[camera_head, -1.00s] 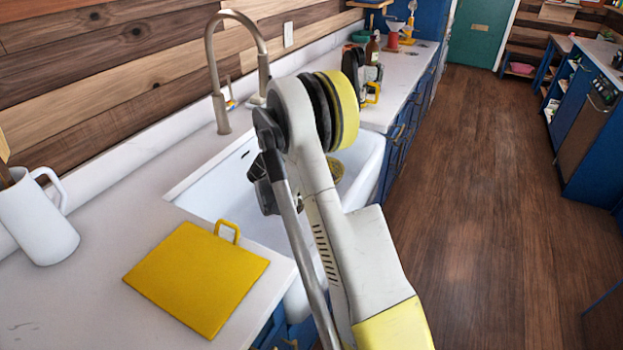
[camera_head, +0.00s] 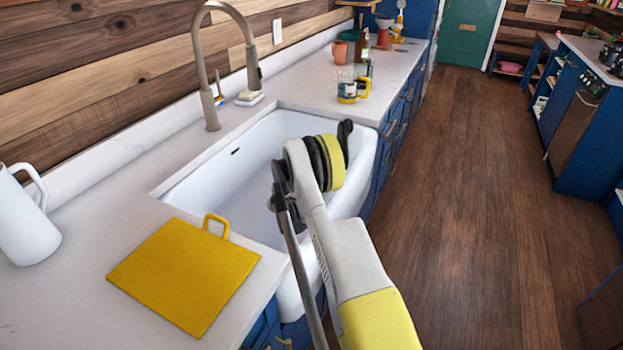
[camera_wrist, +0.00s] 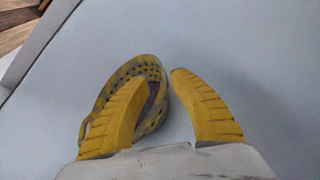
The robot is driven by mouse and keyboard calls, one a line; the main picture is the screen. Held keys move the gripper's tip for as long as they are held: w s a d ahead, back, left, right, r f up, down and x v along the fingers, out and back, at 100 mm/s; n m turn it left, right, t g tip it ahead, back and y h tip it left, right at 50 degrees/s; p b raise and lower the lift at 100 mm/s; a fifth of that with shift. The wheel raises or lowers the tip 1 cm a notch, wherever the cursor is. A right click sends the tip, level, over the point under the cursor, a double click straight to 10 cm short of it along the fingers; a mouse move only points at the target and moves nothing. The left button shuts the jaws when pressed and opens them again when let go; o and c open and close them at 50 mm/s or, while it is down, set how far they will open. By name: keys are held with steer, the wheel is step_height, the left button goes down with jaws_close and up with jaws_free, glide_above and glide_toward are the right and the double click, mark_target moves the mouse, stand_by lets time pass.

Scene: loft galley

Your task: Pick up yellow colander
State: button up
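The yellow colander (camera_wrist: 147,66), with a holed wall and a side handle, sits in the white sink (camera_head: 225,185) in the wrist view. My gripper (camera_wrist: 160,78) is open over it, with two ribbed yellow fingers. The left finger overlaps the colander's opening, and the right finger lies just outside its right rim. The rim shows between the fingers; I cannot tell whether either finger touches it. In the head view my arm hides the colander and the fingertips.
A yellow cutting board (camera_head: 185,275) lies on the counter left of the sink, near a white pitcher (camera_head: 25,220). The faucet (camera_head: 205,85) arches behind the sink. A glass jar with a yellow handle (camera_head: 349,88) and a brown bottle (camera_head: 364,48) stand beyond it. The floor at right is clear.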

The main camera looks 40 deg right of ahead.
steer(key=b+x, duration=0.1)
steer(key=x, duration=0.3)
steer(key=shift+f+b, duration=0.35)
steer(key=shift+b, duration=0.05)
steer(key=shift+r, duration=0.15)
jaws_close()
steer(key=shift+r, duration=0.1)
